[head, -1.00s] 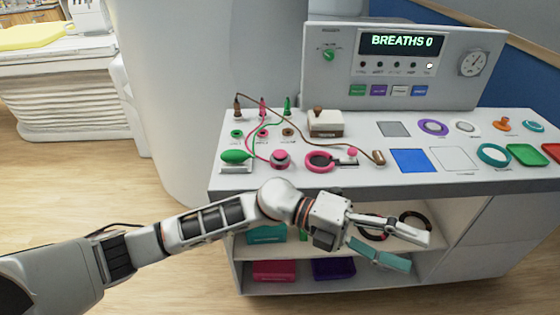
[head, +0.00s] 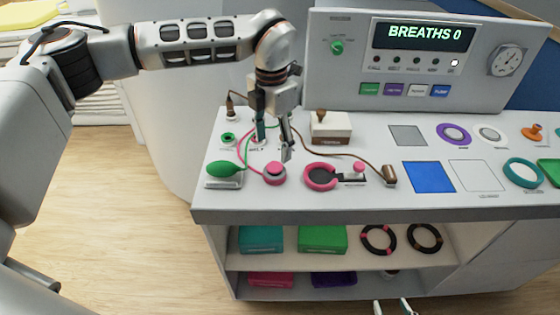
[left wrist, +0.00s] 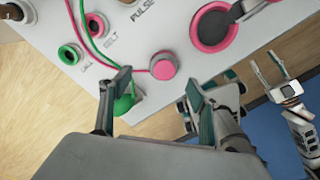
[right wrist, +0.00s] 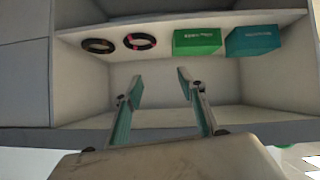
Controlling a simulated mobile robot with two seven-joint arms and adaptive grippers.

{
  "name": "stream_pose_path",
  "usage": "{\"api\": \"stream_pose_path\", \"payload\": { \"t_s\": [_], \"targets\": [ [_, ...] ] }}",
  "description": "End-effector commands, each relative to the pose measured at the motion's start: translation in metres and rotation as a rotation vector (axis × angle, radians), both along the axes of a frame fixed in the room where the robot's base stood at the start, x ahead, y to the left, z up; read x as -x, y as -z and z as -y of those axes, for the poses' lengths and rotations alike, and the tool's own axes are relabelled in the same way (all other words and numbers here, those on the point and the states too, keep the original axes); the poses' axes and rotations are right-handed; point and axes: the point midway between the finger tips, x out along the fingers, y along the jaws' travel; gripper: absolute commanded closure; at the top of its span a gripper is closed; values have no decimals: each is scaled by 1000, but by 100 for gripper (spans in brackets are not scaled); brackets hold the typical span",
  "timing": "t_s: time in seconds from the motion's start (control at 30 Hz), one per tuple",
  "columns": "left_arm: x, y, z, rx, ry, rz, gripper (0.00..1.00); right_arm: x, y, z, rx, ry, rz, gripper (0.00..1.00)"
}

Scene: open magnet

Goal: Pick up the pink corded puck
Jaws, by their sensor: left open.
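The pink puck (head: 275,173), with a pink cord, sits on the white desk top between the green bulb and the pink ring. It also shows in the left wrist view (left wrist: 163,67), where the cord runs up from it. My left gripper (head: 273,143) is open and empty, pointing down above and slightly behind the puck in the head view. In the left wrist view the puck appears just beyond the gap between the fingertips (left wrist: 157,90), apart from them. My right gripper (right wrist: 158,82) is open and empty in front of the lower shelves; its fingertips show at the head view's bottom edge (head: 393,307).
Pink, green and brown cords cross the desk near my left fingers. The console (head: 420,62) stands behind. Shelves below hold boxes and dark rings (head: 378,240).

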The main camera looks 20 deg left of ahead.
Motion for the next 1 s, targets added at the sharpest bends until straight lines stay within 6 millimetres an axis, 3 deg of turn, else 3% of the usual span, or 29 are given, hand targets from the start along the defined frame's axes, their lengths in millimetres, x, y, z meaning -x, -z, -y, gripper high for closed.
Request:
{"api": "stream_pose_path", "payload": {
  "t_s": [0.3, 0.63, 0.93, 0.97, 1.0],
  "targets": [
    [1, 30, 1, -3, -2, -2, 38, 28, 21, -1, 4, -3, -58, 60],
    [2, 72, 8, -2, -2, -1, 38, 18, 9, -1, 2, -3, -38, 60],
    [2, 77, 8, -1, -1, -1, 38, 15, 5, -1, 1, -2, -29, 60],
    [2, 77, 8, -1, -1, -1, 41, 16, 5, -1, 1, -2, -29, 60],
    [2, 77, 8, -1, -1, -1, 51, 16, 5, -1, 1, -2, -29, 60]
  ]
}}
